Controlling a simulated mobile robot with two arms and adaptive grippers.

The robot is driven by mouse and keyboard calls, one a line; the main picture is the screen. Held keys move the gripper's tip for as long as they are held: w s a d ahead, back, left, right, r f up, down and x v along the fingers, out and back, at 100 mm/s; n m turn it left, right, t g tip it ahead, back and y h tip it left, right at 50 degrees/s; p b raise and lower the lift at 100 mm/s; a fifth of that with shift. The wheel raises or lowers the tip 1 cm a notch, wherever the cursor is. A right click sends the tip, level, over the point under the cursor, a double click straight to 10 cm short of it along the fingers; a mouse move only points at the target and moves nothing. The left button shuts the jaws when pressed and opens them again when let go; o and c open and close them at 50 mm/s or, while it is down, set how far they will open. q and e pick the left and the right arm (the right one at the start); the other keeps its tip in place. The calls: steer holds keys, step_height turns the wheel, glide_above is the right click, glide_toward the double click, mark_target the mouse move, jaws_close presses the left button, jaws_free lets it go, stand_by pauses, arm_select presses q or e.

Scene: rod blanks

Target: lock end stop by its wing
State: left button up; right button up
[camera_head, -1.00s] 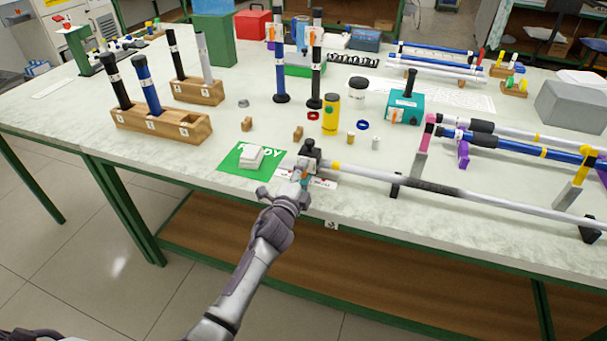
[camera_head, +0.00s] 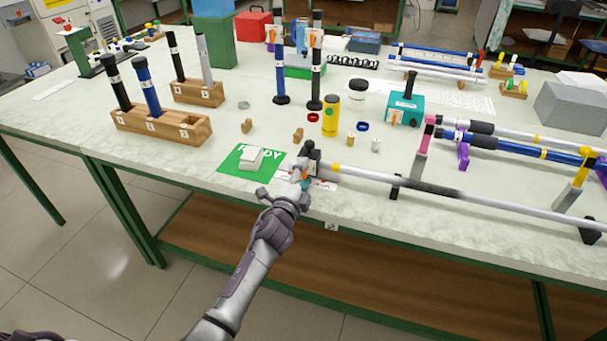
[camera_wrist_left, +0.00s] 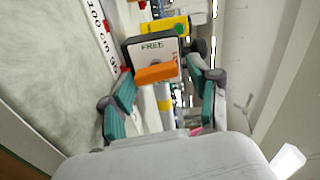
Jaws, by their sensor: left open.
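The end stop (camera_head: 310,153) is a dark block at the left end of a long pale rod (camera_head: 375,178) near the table's front edge. In the left wrist view the end stop (camera_wrist_left: 162,48) shows a pale face marked FREE. Its orange wing (camera_wrist_left: 157,72) lies crosswise below that word. My left gripper (camera_head: 300,178) is at the front left of the stop. In the left wrist view its teal fingers (camera_wrist_left: 161,82) are open, one on each side of the wing, with gaps visible. Contact with the wing is not visible. My right gripper is not in view.
A green READY mat (camera_head: 233,165) with a pale block (camera_head: 251,158) on it lies left of the stop. A black support (camera_head: 395,187) holds the rod. A yellow cylinder (camera_head: 330,115) and small parts stand behind. A wooden rack (camera_head: 190,128) is at left.

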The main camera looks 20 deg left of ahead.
arm_select(q)
steer(key=s, duration=0.8)
steer(key=shift+a, duration=0.15)
steer(key=shift+f, duration=0.1)
steer(key=c, duration=0.4)
steer(key=shift+s+n, duration=0.2)
steer(key=shift+n, duration=0.5)
steer(key=shift+c, duration=1.3)
steer(key=s+n+b, duration=0.3)
steer(key=s+n, duration=0.2)
steer(key=n, duration=1.2)
steer(key=w, duration=1.2)
steer(key=shift+w, duration=0.4)
